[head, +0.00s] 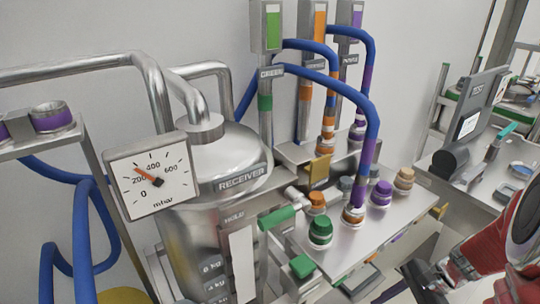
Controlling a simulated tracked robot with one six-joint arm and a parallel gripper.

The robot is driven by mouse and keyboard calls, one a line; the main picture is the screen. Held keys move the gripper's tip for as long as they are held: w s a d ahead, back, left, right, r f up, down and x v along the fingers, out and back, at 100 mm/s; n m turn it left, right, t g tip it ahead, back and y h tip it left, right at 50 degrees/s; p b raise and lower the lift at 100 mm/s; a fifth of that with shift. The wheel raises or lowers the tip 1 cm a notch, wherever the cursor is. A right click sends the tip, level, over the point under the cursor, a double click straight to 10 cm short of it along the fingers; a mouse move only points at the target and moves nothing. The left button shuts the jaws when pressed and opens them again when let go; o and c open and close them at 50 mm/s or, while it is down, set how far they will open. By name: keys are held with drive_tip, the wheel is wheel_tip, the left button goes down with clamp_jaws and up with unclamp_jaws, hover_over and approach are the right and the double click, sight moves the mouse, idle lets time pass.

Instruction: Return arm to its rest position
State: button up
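My red and dark arm (497,245) comes in at the lower right corner of the head view. What looks like my gripper (425,283) is a dark shape at the bottom edge, partly cut off by the frame. It is in front of and below the right end of the metal panel (372,238). Its fingers are not clear, so I cannot tell whether it is open or shut, or whether it holds anything.
A steel tank marked RECEIVER (240,182) stands in the middle, with a gauge (152,180) at left. Blue hoses (372,110) loop above the panel. Coloured knobs, including a green one (320,232), stand on it. A bench with a test device (475,110) is at right.

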drive_tip(key=s+a+r+n+t+h, duration=0.2)
drive_tip(key=a+r+n+h, duration=0.1)
drive_tip(key=a+r+n, duration=0.3)
drive_tip(key=s+a+r+n+t+h, duration=0.3)
drive_tip(key=a+r+n, duration=0.4)
drive_tip(key=r, duration=0.8)
drive_tip(key=n, duration=0.3)
drive_tip(key=shift+a+r, duration=0.2)
drive_tip(key=shift+a, duration=0.1)
